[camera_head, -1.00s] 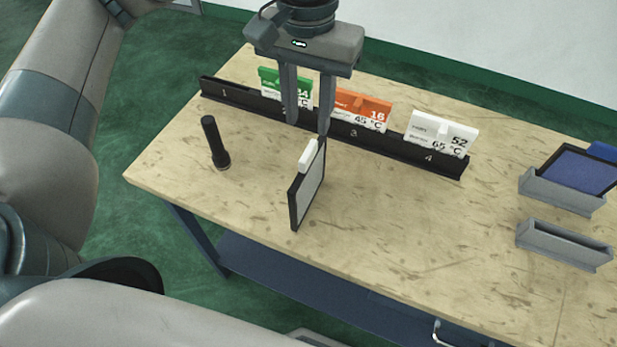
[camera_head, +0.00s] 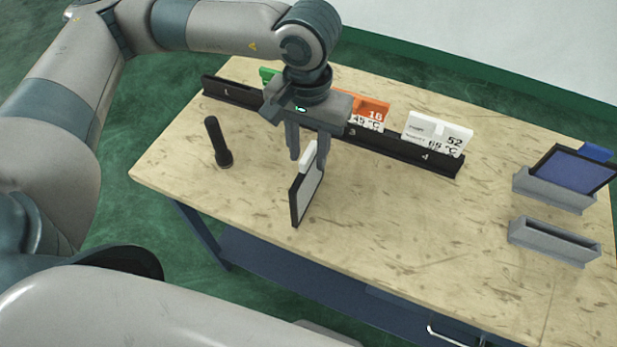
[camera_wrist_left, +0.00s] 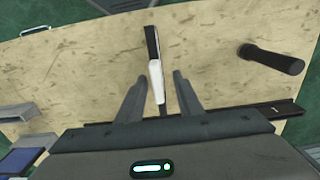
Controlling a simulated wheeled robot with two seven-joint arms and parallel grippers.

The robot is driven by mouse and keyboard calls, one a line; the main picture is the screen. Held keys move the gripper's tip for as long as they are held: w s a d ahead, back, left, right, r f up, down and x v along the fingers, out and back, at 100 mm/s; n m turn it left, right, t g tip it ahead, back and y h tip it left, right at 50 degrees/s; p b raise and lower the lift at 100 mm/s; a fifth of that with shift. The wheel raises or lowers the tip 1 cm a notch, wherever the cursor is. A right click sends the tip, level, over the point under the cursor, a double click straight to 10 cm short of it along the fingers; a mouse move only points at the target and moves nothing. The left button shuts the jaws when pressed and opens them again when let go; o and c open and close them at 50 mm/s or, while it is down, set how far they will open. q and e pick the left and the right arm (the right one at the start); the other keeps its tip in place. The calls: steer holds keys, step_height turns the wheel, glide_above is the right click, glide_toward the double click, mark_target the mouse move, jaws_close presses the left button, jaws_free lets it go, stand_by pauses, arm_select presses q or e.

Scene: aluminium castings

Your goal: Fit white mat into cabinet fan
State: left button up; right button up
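The white mat (camera_head: 308,195) is a pale panel in a black frame, standing upright on the table with a white tab (camera_head: 308,156) on top. In the left wrist view the tab (camera_wrist_left: 156,80) and the thin edge of the frame show. My left gripper (camera_head: 309,158) is open, pointing down over the mat. In the left wrist view my left gripper (camera_wrist_left: 158,78) has one finger on each side of the tab, with gaps on both sides. I see nothing that I can identify as the cabinet fan. My right gripper is not in view.
Behind is a black numbered rail (camera_head: 385,146) with green, orange and white cards (camera_head: 437,134). At right are an empty grey holder (camera_head: 553,243) and a grey holder (camera_head: 552,191) with a blue framed panel (camera_head: 573,168). The table's front middle is clear.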

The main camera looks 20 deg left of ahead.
mark_target(308, 171)
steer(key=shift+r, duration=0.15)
